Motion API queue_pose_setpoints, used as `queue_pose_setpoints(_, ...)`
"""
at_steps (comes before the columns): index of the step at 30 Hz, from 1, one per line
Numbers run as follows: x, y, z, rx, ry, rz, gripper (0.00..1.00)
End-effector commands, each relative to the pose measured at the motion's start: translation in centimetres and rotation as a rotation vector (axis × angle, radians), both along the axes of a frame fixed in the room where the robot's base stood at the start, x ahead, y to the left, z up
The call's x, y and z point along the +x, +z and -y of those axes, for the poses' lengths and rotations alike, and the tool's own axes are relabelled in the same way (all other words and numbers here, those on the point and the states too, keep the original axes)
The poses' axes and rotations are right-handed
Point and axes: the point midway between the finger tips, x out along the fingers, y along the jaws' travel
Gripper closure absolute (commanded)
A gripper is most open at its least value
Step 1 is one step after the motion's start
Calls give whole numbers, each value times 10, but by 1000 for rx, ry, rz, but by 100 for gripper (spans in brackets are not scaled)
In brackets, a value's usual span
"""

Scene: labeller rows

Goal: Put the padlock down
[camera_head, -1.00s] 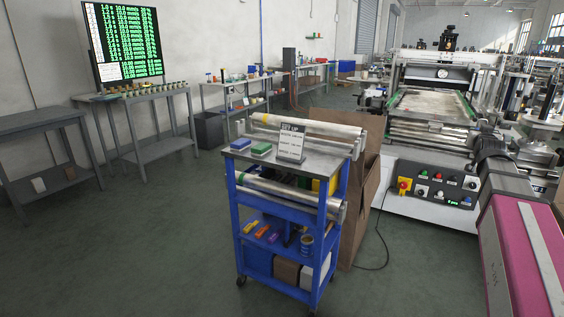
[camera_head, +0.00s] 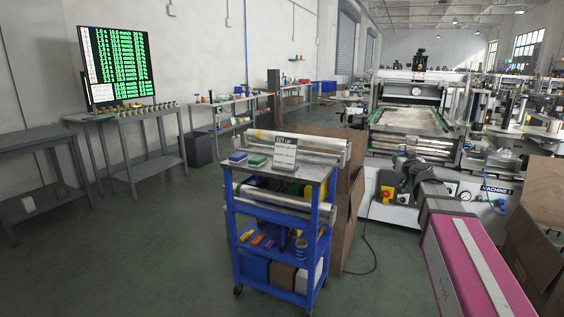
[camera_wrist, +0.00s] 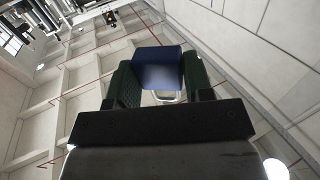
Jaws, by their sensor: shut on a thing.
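The padlock (camera_wrist: 160,62) is in the wrist view, with a blue body and a bright metal shackle on the side nearer the camera. My gripper (camera_wrist: 160,78) is shut on it, a dark green-padded finger on each side of the body. The wrist view shows walls and ceiling behind the padlock, with no surface touching it. In the head view my arm reaches in from the lower right, in front of the machine (camera_head: 420,118). I cannot make out the padlock there.
A blue cart (camera_head: 230,205) stands in the middle, with rollers, small boxes and a sign (camera_head: 285,154) on its top. A large cardboard piece (camera_head: 347,205) is beside it. A grey bench (camera_head: 128,112) with a row of small items stands below the screen (camera_head: 118,65).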

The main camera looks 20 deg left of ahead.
Motion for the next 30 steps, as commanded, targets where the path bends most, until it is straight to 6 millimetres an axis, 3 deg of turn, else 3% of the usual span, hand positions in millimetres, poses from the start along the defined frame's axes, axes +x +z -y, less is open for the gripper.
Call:
queue_pose_setpoints(12,-39,-12,-118,-1,418,1,96)
queue_pose_setpoints(21,-97,9,-215,-3,833,1,96)
queue_pose_setpoints(26,-120,22,-241,-3,962,-1,96)
queue_pose_setpoints(30,-119,21,-251,-3,996,-3,96)
